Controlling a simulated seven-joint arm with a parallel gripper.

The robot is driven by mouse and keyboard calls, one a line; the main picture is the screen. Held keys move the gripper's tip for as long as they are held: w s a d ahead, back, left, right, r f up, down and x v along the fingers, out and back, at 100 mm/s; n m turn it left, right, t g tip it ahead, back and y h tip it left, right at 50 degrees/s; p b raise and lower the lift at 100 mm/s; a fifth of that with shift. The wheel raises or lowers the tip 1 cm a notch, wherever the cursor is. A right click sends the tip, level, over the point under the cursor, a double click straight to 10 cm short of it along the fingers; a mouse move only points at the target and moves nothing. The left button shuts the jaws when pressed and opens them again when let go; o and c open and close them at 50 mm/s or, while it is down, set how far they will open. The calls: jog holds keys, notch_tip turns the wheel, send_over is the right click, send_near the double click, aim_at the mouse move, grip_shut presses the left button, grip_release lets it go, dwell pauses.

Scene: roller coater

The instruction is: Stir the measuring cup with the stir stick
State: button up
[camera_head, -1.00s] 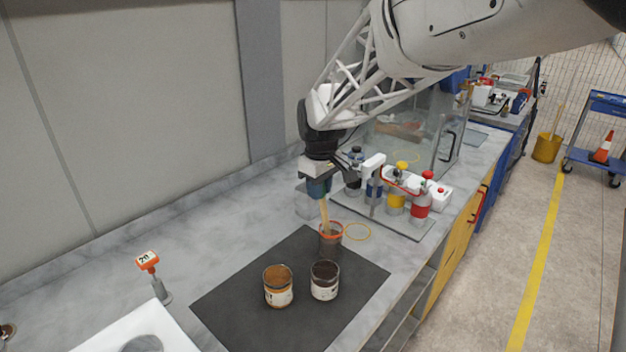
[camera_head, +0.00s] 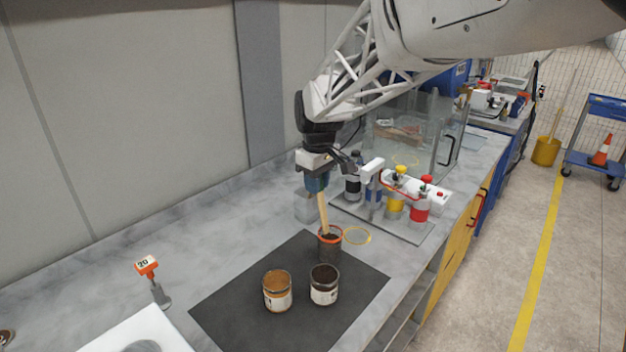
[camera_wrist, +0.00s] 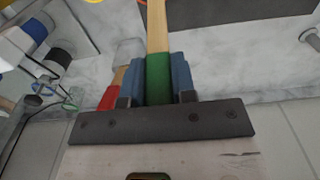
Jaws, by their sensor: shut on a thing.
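My gripper (camera_head: 318,184) is shut on the stir stick (camera_head: 323,212), a pale wooden stick. In the wrist view the stick (camera_wrist: 157,28) has a green grip section (camera_wrist: 158,78) held between blue finger pads. The measuring cup (camera_head: 329,246), dark with an orange-red rim, stands at the back edge of the dark mat. My gripper is above the cup. The stick leans slightly, and its lower end reaches into the cup's opening at the dark contents. How deep the tip sits is hidden.
Two labelled cans, one brown (camera_head: 277,291) and one dark (camera_head: 324,285), stand on the dark mat (camera_head: 235,300) in front of the cup. Bottles with yellow (camera_head: 395,206) and red (camera_head: 420,210) caps stand to the right. The left counter is mostly clear.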

notch_tip(320, 180, up, 7)
jog(key=w+a, duration=0.1)
dwell(1.0)
dwell(0.8)
